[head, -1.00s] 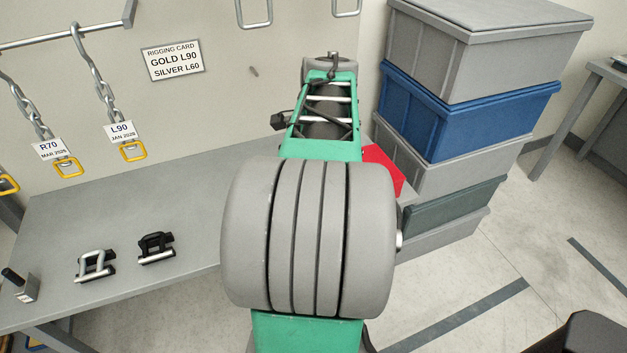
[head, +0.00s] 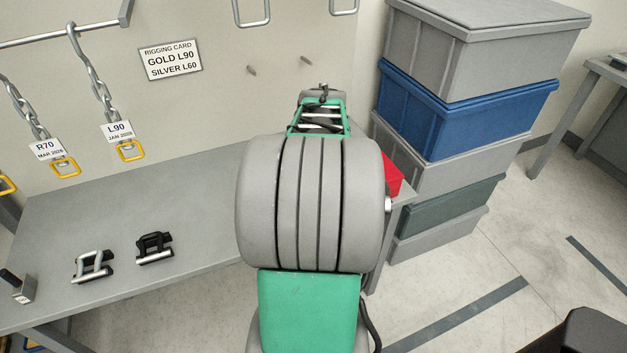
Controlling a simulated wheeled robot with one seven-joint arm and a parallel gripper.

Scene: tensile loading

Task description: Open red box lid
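The red box (head: 393,175) shows only as a small red patch at the right end of the grey bench, just right of my arm. My arm hides most of it, so I cannot tell how its lid stands. My arm reaches away over the bench in the head view. My gripper's fingers are hidden behind my own arm links, so I cannot see whether they are open or touching the box.
Two shackles, one silver (head: 92,266) and one black (head: 154,247), lie on the grey bench (head: 190,200). Tagged chains (head: 92,75) hang at the left by a rigging card (head: 171,60). Stacked bins (head: 455,110) stand close right of the bench.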

